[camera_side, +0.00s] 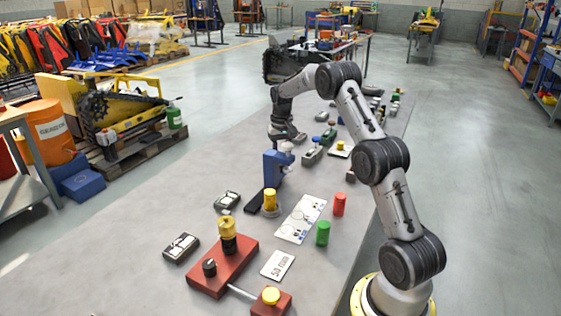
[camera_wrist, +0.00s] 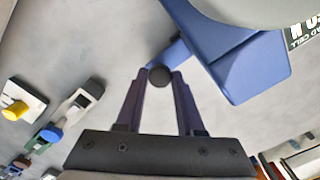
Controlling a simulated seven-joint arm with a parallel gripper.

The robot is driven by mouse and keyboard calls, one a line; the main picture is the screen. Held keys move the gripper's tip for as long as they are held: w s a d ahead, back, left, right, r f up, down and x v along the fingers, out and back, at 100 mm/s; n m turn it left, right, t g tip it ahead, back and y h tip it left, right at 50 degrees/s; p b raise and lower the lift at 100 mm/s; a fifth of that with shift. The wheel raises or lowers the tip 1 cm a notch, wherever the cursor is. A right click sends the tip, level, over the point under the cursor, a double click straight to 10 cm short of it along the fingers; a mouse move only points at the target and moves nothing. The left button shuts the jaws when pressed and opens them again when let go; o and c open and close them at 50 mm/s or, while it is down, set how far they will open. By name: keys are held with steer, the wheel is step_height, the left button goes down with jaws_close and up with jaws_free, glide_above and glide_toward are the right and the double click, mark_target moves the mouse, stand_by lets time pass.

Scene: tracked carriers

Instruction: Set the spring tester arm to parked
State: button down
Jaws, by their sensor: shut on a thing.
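The spring tester is a blue stand (camera_side: 272,172) near the middle of the bench in the side view. Its blue body (camera_wrist: 235,62) fills the upper right of the wrist view. A short blue arm (camera_wrist: 177,53) reaches from it and ends in a round black knob (camera_wrist: 159,76). My gripper (camera_wrist: 161,78) is shut on the knob, with one finger on each side. In the side view my gripper (camera_side: 289,139) is just above and beside the blue stand; the knob cannot be made out there.
A red base (camera_side: 222,265) with a yellow and black post stands in front. A white card (camera_side: 300,218), a red cylinder (camera_side: 339,204) and a green cylinder (camera_side: 322,233) lie to the right of the stand. Small fixtures (camera_side: 312,155) stand behind it. Bare bench lies to its left.

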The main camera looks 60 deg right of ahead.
steer(key=c, duration=0.8)
jaws_free()
steer(key=shift+d+r, duration=0.1)
steer(key=shift+d, duration=0.3)
steer(key=shift+o, duration=1.2)
steer(key=shift+a, duration=0.1)
step_height(320, 180, up, 14)
steer(key=shift+f, duration=0.15)
